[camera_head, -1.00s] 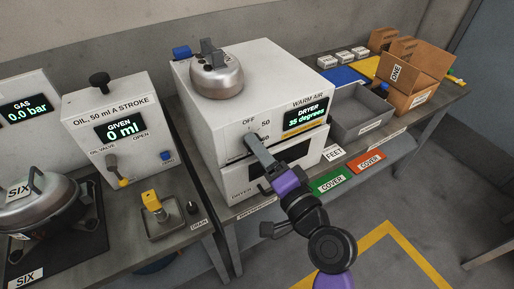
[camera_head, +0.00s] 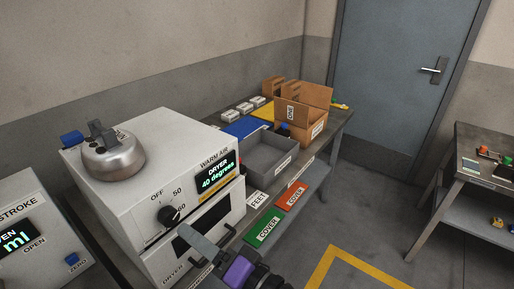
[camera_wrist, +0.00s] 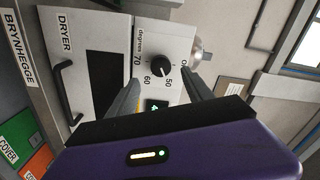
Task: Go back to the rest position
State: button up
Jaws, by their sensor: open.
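My gripper (camera_head: 205,250) is in front of the white dryer (camera_head: 120,205), low and a little to the right of its dial. In the wrist view my gripper (camera_wrist: 158,92) has its two fingers apart with nothing held between them. The black dial (camera_head: 170,215) sits on the dryer's front face, apart from the fingers, and it also shows in the wrist view (camera_wrist: 160,66). The dryer display (camera_head: 217,178) reads 40 degrees. A metal compressor dome (camera_head: 113,158) stands on top of the dryer.
A grey tray (camera_head: 268,160) and an open cardboard box (camera_head: 303,118) stand on the bench right of the dryer. Another table (camera_head: 480,180) stands far right. The floor between is clear.

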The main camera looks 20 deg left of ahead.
jog(key=w+d+t+h, duration=0.3)
jog(key=w+d+t, duration=0.1)
jog(key=d+t, duration=0.25)
jog(key=s+d+f+m+t+h, duration=0.1)
jog(key=s+d+f+t+h, duration=0.15)
jog(key=d, duration=0.65)
jog(key=s+d+f+m+t+h, duration=0.15)
jog(key=s+d+h, duration=0.25)
jog(key=d, duration=0.5)
jog(key=s+d+f+n+h, duration=0.1)
jog(key=s+d+h, duration=0.1)
jog(key=s+d, duration=0.3)
jog(key=s+d+f+g+h, duration=0.1)
jog(key=s+d+h, duration=0.2)
jog(key=s, duration=0.8)
jog(key=s+d+f+n+g+h, duration=0.1)
jog(key=s+d+h, duration=0.1)
jog(key=s+d, duration=0.5)
jog(key=shift+s+f+n, duration=0.35)
jog(key=shift+s+f, duration=0.05)
jog(key=shift+s, duration=0.5)
